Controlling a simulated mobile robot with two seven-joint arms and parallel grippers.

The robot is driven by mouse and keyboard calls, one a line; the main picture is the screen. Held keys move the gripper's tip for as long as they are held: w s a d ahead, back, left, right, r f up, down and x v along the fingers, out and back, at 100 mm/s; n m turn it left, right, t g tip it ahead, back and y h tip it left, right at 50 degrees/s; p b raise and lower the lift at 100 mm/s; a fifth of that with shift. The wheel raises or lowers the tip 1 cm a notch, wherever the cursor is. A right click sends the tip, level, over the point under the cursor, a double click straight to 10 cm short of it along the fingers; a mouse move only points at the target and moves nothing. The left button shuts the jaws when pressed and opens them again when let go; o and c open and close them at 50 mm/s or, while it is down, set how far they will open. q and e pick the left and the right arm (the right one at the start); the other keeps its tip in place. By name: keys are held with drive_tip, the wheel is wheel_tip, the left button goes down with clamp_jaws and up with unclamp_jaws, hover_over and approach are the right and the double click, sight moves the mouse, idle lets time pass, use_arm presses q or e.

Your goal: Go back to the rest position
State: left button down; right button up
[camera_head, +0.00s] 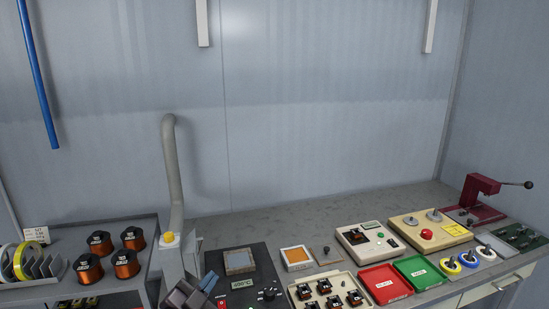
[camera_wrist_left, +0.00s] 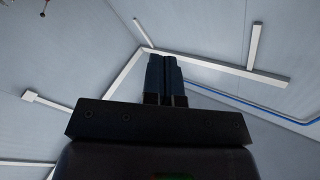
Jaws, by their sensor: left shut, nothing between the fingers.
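My left gripper (camera_head: 201,287) shows at the bottom of the head view, left of the middle, in front of the black soldering station. Its dark fingers are together with nothing between them. My right gripper does not show in either view.
The bench (camera_head: 290,220) holds a black station (camera_head: 265,262), a red tray (camera_head: 385,283), a green tray (camera_head: 420,272), beige testers and a dark red press (camera_head: 480,190). A grey duct (camera_head: 173,165) rises near the gripper. Copper spools (camera_head: 126,264) stand on the left shelf.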

use_arm(q)
drive_tip(key=s+a+f+n+g+y, duration=0.3)
drive_tip(key=s+a+f, duration=0.4)
drive_tip(key=s+f, duration=0.4)
drive_tip(key=s+a+f+n+g+y, duration=0.2)
drive_tip(key=s+a+f+n+y, duration=0.2)
drive_tip(key=s+f, duration=0.8)
drive_tip(key=a+n, duration=0.2)
drive_tip(key=n, duration=0.1)
drive_tip(key=shift+a+f+n+g+y, duration=0.15)
drive_tip(key=shift+a+n+g+y, duration=0.2)
drive_tip(key=shift+n+g+y, duration=0.05)
